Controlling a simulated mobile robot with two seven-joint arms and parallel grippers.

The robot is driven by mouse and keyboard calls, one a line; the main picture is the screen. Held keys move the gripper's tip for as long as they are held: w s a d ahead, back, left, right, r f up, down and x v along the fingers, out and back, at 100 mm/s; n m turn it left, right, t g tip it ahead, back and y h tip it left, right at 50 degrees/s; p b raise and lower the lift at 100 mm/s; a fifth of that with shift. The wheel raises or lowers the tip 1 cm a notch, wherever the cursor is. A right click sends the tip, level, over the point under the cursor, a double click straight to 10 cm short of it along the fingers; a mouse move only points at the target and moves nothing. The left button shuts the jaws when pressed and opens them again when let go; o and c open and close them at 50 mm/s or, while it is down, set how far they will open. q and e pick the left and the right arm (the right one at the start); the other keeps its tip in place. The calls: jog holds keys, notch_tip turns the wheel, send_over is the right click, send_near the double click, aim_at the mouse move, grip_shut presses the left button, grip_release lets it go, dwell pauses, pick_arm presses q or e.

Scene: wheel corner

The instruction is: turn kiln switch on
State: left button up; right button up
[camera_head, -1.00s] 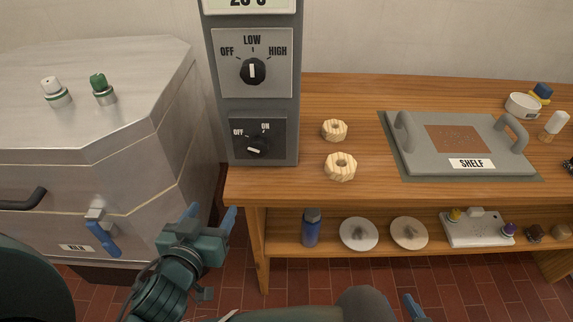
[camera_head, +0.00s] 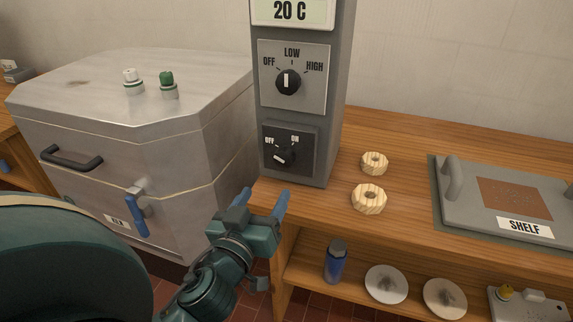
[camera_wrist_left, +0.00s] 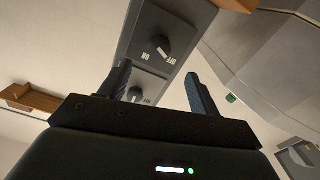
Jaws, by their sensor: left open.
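The kiln switch (camera_head: 284,155) is a black knob on a dark plate marked OFF and ON, low on the grey control box (camera_head: 342,90). My right gripper is not in view.
Above the switch is a LOW/HIGH dial (camera_head: 288,82), pointing to LOW. The metal kiln (camera_head: 190,145) stands left, with a blue latch (camera_head: 137,215). Two wooden rings, a pale one (camera_head: 369,198) in front, and a SHELF plate (camera_head: 480,220) lie on the bench.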

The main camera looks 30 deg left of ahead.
aim_at(283, 163)
pick_arm(q)
jog(key=p+x, duration=0.1)
jog(key=x, duration=1)
jog(key=shift+w+p, duration=0.25)
jog(key=shift+p, duration=0.15)
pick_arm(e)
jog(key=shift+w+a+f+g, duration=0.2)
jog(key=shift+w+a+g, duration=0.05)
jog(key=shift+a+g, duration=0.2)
pick_arm(q)
jog(key=c, duration=1)
